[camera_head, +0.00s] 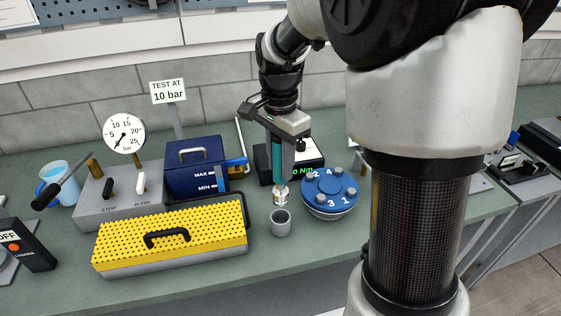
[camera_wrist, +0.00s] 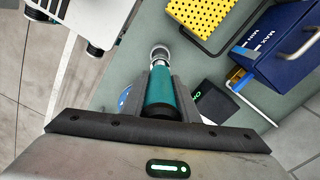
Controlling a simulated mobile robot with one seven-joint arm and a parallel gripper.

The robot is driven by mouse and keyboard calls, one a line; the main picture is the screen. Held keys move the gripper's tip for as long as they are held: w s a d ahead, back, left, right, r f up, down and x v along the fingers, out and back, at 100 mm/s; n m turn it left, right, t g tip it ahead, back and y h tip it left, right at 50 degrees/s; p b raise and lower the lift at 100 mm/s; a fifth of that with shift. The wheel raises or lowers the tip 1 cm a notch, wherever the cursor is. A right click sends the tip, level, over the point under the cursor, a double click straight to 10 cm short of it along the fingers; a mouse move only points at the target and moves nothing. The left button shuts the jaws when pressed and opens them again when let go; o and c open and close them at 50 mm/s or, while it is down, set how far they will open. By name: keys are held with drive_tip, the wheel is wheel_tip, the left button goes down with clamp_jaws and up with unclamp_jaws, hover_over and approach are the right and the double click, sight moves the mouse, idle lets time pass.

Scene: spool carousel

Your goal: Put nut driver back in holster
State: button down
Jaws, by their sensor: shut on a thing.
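The nut driver (camera_head: 278,158) has a teal handle and a pale metal lower end. It hangs about upright in my gripper (camera_head: 282,150), which is shut on the handle. The handle also shows between the fingers in the wrist view (camera_wrist: 161,92). The holster appears to be the small grey cup (camera_head: 281,228) on the bench, open at the top. In the head view the driver's lower end shows just above the cup's back rim, apart from its opening. In the wrist view the cup (camera_wrist: 160,52) shows just beyond the handle, and the driver's tip is hard to make out.
A blue round block with numbered bolts (camera_head: 331,190) stands close right of the cup. A yellow perforated cover (camera_head: 172,236) lies to the left, with a blue box (camera_head: 196,170) behind it. A black display (camera_head: 306,160) stands behind the driver. Bench space in front of the cup is clear.

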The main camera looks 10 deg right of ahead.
sight(280, 140)
drive_tip(key=shift+f+b, duration=1.6)
drive_tip(key=shift+f, duration=0.9)
drive_tip(key=shift+f+b, duration=1.6)
drive_tip(key=shift+f, duration=1.25)
drive_tip(key=c, duration=1.3)
unclamp_jaws()
wheel_tip(280, 140, up, 18)
drive_tip(key=shift+a+f+p, duration=0.1)
drive_tip(key=shift+f+p, duration=0.15)
drive_tip(key=shift+p, duration=0.85)
